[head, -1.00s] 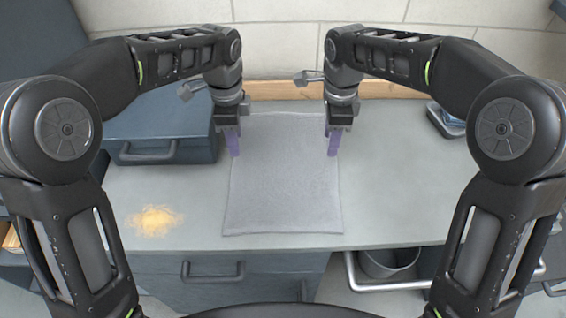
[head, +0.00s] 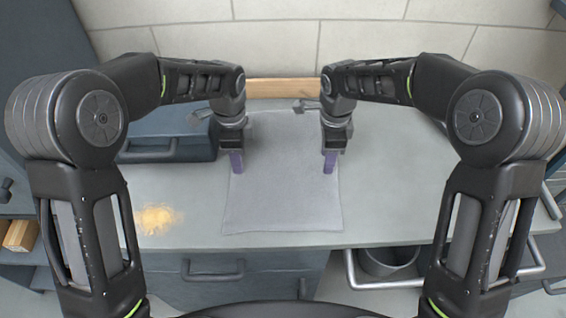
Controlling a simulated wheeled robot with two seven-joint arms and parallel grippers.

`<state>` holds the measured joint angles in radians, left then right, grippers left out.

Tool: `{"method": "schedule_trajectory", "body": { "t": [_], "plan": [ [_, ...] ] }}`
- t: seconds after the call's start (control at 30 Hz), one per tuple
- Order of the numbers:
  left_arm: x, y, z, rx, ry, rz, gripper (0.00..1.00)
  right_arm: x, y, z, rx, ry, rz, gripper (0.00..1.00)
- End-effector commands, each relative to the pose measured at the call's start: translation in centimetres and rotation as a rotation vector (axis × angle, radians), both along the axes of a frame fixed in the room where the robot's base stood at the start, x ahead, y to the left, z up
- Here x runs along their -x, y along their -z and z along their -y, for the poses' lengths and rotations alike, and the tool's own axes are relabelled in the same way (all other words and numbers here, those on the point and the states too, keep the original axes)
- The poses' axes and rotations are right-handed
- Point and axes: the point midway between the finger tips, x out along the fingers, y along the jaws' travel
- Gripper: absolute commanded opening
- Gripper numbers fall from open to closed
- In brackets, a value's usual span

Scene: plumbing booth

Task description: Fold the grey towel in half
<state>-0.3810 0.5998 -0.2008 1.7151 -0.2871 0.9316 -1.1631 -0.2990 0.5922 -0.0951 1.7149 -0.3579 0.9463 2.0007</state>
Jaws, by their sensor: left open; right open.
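The grey towel (head: 281,200) lies flat and spread out on the grey worktop, its near edge close to the worktop's front. My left gripper (head: 237,168) is open at the towel's left edge, fingers pointing down. My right gripper (head: 329,168) is open at the towel's right edge, also pointing down. Both are about midway along the towel's side edges. I cannot tell whether the fingertips touch the cloth. Parts of the towel's far side edges are hidden behind the grippers and wrists.
A dark blue-grey case (head: 165,138) with a handle stands left of the towel. A yellowish patch (head: 157,219) lies on the worktop (head: 400,205) at front left. A wooden strip (head: 285,88) runs along the wall. A bin (head: 388,262) and a metal rail are below the front edge.

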Motion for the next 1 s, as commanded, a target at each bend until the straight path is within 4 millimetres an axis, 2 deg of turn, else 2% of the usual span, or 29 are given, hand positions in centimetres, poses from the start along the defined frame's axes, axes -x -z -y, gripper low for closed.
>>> {"method": "schedule_trajectory", "body": {
  "t": [0.17, 1.0],
  "plan": [
    [0.0, 0.3, 0.0, 0.0, 0.0, 0.0, 0.41, -0.02, 0.29, 0.01, 0.0, 0.0, 0.0, 0.41],
    [0.05, 0.36, -0.02, -0.001, 0.0, -0.002, 0.07, 0.02, 0.32, 0.04, 0.001, 0.0, -0.001, 0.07]
  ]
}}
